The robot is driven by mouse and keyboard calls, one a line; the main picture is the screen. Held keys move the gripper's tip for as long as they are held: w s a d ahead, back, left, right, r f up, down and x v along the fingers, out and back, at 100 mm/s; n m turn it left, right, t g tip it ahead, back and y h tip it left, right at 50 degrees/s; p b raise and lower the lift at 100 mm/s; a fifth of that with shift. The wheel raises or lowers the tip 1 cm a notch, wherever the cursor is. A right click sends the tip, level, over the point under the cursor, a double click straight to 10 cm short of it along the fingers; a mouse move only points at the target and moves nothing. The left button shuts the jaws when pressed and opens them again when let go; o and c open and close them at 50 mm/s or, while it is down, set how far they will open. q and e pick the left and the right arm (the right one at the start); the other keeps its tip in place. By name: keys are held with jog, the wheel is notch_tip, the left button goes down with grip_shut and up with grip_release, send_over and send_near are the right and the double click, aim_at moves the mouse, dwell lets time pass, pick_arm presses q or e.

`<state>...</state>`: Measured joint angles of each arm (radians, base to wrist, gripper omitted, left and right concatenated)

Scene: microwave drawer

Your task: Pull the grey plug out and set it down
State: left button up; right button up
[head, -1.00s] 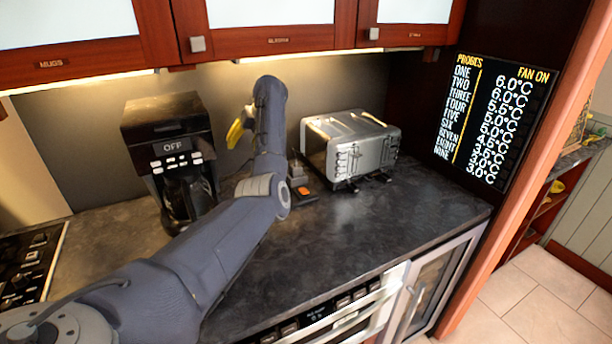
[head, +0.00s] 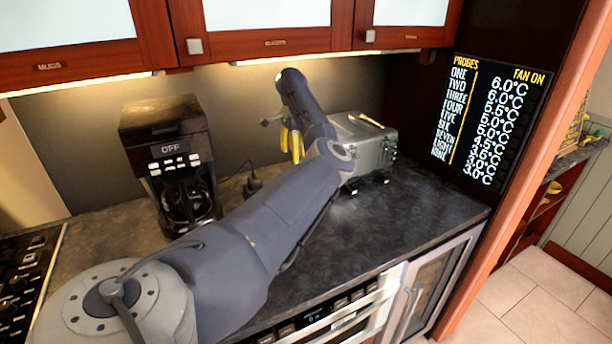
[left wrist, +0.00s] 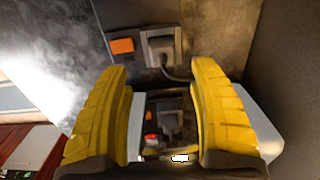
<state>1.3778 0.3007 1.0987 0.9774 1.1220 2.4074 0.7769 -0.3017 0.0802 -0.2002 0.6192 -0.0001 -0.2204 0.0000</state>
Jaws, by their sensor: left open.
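In the left wrist view, a grey plug (left wrist: 160,48) with a cord sits in a dark socket box (left wrist: 110,28) next to an orange switch (left wrist: 122,46). My left gripper (head: 290,145) has its yellow fingers apart; they also show in the left wrist view (left wrist: 158,75), with the plug beyond their tips and no contact visible. In the head view the grey plug and the orange switch are hidden behind my left arm. Darker parts with a small red light show between the fingers, but I cannot tell what they are. My right gripper is not in view.
A black coffee maker (head: 170,165) stands left of my arm. A silver toaster (head: 372,150) stands behind my arm to the right. A small dark object with a cord (head: 253,184) is on the counter between them. The counter's right part (head: 420,205) is clear.

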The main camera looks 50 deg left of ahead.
pick_arm(q)
jog(key=shift+f, duration=0.65)
jog(key=shift+a+f, duration=0.15)
jog(key=shift+f, duration=1.4)
jog(key=shift+a+f, duration=0.1)
jog(key=shift+f, duration=1.45)
jog(key=shift+c, duration=0.5)
jog(key=c, duration=1.2)
jog(key=shift+r, duration=0.1)
